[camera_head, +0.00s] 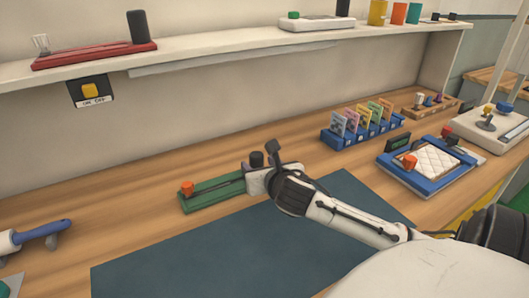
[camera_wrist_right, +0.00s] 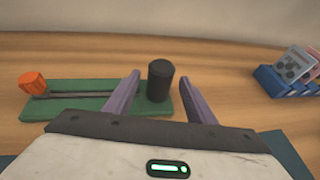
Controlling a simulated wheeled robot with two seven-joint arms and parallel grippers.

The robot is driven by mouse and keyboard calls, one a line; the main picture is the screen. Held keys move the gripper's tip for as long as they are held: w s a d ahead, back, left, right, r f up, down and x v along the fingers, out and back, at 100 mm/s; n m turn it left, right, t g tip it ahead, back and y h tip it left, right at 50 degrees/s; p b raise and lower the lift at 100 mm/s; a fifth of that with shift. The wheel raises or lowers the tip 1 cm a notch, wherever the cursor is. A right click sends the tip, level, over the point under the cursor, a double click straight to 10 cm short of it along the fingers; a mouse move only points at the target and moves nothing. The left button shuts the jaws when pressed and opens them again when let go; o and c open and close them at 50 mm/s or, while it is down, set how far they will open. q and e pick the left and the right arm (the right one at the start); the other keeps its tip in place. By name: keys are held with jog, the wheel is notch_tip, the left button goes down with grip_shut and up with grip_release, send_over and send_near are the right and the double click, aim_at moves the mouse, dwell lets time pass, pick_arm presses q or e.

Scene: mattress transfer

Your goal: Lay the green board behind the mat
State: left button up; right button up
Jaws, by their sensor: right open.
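The green board (camera_head: 212,195) lies flat on the wooden table, behind the back edge of the dark blue mat (camera_head: 215,250). It has an orange knob at its left end, a dark rail along it and a black cylinder (camera_head: 257,159) near its right end. The board also shows in the right wrist view (camera_wrist_right: 90,107). My right gripper (camera_head: 262,172) is over the board's right end. In the wrist view, its open fingers (camera_wrist_right: 159,77) stand on either side of the black cylinder, with visible gaps. The gripper hides part of the board. My left gripper is out of view.
A blue rack of cards (camera_head: 362,132) and a blue tray with a quilted white pad (camera_head: 425,170) stand to the right. A blue-handled tool (camera_head: 40,232) lies at the left. A shelf (camera_head: 220,42) runs above the table. The mat's visible top is bare.

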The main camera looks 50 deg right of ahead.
jog(key=shift+v, duration=2.65)
